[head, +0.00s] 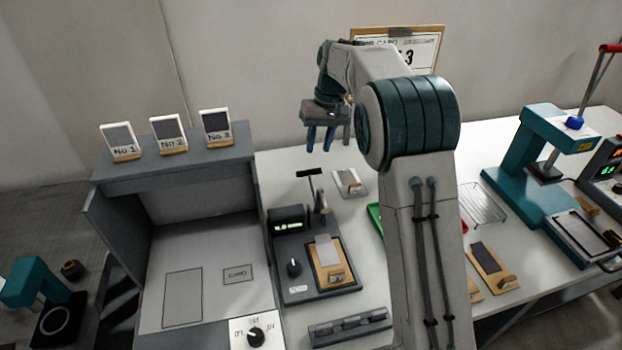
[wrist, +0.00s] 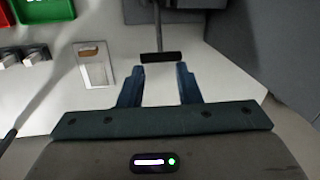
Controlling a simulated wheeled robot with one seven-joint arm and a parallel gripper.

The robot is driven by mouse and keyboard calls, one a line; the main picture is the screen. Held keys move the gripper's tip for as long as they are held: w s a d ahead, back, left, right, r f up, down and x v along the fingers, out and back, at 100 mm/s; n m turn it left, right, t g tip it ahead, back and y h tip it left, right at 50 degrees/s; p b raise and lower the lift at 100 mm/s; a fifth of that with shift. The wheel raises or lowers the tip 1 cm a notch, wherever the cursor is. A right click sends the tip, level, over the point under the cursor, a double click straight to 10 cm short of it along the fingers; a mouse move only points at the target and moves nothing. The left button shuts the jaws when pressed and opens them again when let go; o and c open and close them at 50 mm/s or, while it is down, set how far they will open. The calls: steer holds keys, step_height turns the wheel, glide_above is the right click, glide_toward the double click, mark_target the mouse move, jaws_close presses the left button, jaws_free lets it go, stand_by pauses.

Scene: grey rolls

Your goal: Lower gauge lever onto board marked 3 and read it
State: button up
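The gauge (head: 290,268) is a dark device on the white table with a small lit green display (head: 288,225), whose digits are too small to read surely. A wooden board (head: 320,284) with a grey sheet lies on its bed; I cannot read a number on it. The gauge lever (head: 310,173) is raised and ends in a black crossbar, which also shows in the wrist view (wrist: 161,57). My gripper (head: 320,145) is above and behind the lever, pointing down. Its blue fingers (wrist: 158,72) are apart and empty, with the crossbar just beyond the tips in the wrist view.
Cards No 1 (head: 121,142), No 2 (head: 169,134) and No 3 (head: 216,127) stand on the grey booth (head: 140,172) at left. A small board (head: 350,183) lies behind the gauge. More boards (head: 492,268) and a teal press (head: 540,170) are at right.

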mark_target(311, 181)
steer(key=f, duration=0.4)
steer(key=a+f, duration=0.1)
steer(key=f, duration=0.3)
steer(key=s+a+f, duration=0.1)
steer(key=f, duration=0.3)
steer(key=shift+f+p, duration=0.4)
jaws_close()
